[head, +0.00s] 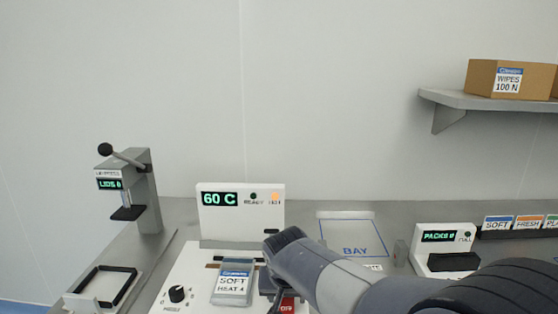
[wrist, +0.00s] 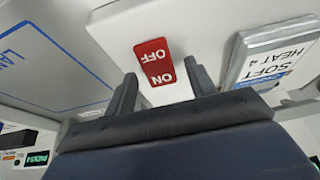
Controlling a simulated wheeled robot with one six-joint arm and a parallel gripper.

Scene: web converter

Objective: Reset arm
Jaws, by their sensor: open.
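My arm reaches in from the lower right of the head view, and my gripper (head: 277,292) is low over the white machine with the 60 C display. In the wrist view my gripper (wrist: 160,88) is open, with its two fingers apart and nothing held between them. A red ON/OFF switch (wrist: 154,62) shows just beyond and between the fingertips. In the head view a part of the red switch (head: 288,304) shows at the bottom edge beside my gripper. I cannot tell whether the fingers touch it.
A SOFT HEAT 4 pack (head: 232,288) lies left of my gripper, near a black knob (head: 177,294). The display panel (head: 241,213) stands behind. A lever press (head: 146,195) is at left, the BAY outline (head: 350,235) and PACKS unit (head: 440,240) at right. A shelf (head: 480,101) holds a box.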

